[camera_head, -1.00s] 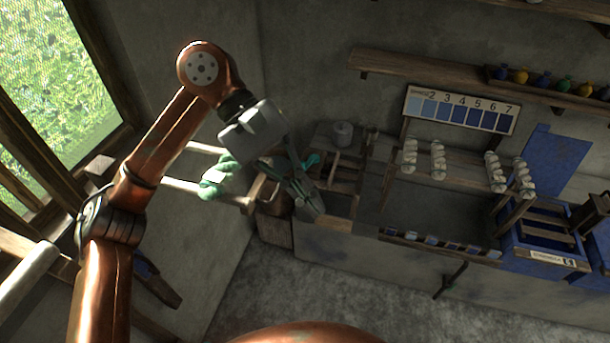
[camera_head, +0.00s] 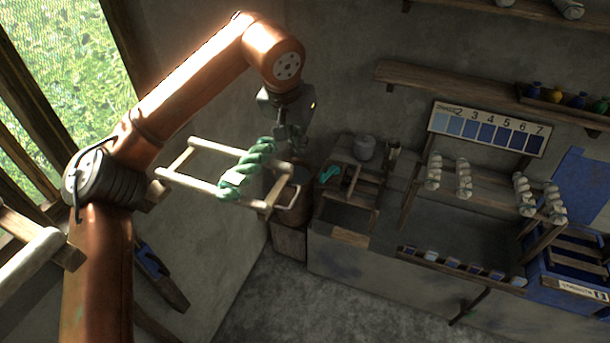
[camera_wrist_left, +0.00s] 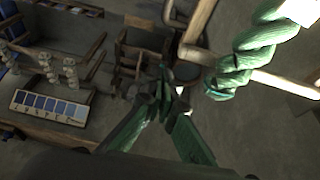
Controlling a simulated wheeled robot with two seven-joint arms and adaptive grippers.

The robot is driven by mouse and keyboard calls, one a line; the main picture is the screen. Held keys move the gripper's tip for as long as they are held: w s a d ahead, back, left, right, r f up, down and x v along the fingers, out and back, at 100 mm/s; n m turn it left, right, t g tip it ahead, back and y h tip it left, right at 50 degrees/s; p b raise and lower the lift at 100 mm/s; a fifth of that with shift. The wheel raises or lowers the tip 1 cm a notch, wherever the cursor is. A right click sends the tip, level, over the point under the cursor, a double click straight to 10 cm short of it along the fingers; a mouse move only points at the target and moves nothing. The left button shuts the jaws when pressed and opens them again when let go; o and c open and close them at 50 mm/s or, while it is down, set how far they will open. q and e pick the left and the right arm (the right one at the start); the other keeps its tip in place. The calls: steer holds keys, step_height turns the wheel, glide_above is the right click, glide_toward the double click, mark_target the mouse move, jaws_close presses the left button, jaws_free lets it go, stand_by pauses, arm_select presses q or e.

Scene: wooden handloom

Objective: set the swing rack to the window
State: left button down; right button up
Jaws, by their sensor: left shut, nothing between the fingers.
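The swing rack (camera_head: 176,178), a frame of pale wooden bars, juts from the wall below and right of the window (camera_head: 78,62). A twisted green skein (camera_head: 247,170) hangs over its bars. My left gripper (camera_head: 296,148) points down by the rack's right end and is shut and empty. In the left wrist view its closed fingertips (camera_wrist_left: 170,88) are left of the skein (camera_wrist_left: 255,52) and a rack bar (camera_wrist_left: 198,25), with no grip on either. My right gripper is not in view.
A workbench (camera_head: 330,255) runs along the back wall with a dye-sample board (camera_head: 488,128) and pale yarn hanks (camera_head: 463,178). A wall shelf (camera_head: 450,86) is above. A wooden bucket (camera_head: 292,208) is beneath the rack's right end. Floor (camera_head: 290,310) in front is clear.

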arm_select(q)
steer(key=shift+w+f, duration=0.1)
step_height(320, 180, down, 10)
steer(key=p, duration=0.1)
steer(key=shift+s, duration=0.25)
stand_by(0.6)
steer(key=shift+a, duration=0.1)
